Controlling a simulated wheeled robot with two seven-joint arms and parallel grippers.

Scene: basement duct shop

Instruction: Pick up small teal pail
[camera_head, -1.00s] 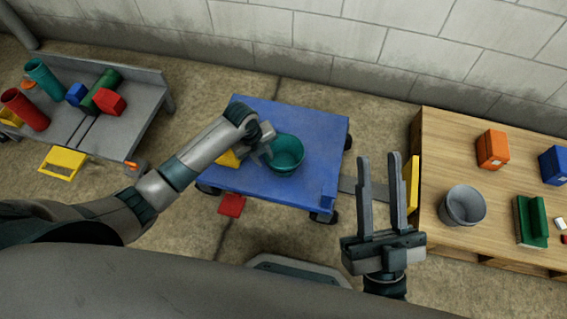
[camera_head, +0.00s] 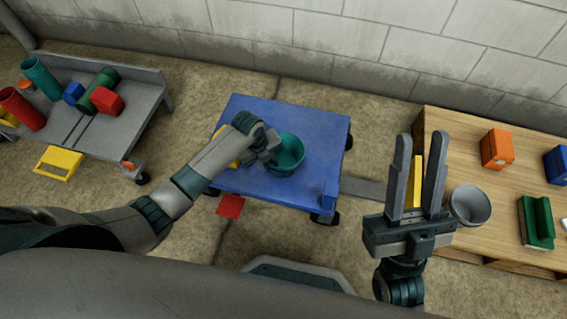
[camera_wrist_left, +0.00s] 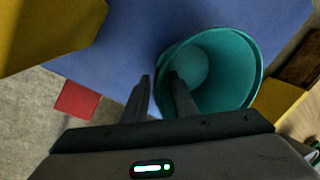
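The small teal pail (camera_head: 290,153) stands upright on the blue cart top (camera_head: 310,124). It also shows in the left wrist view (camera_wrist_left: 236,62), with its open mouth toward the camera. My left gripper (camera_head: 268,158) is at the pail's left rim. In the left wrist view the left gripper (camera_wrist_left: 162,84) has its fingers apart. One finger reaches over the pail's mouth and the other is outside, with the near rim between them. Contact with the rim cannot be told.
A yellow object (camera_head: 226,150) is on the cart beside my left arm. A red piece (camera_head: 230,206) lies by its front edge. The wooden bench (camera_head: 455,125) holds a grey pail (camera_head: 470,205), an orange box (camera_head: 496,149) and other things. A grey bench (camera_head: 130,130) stands left.

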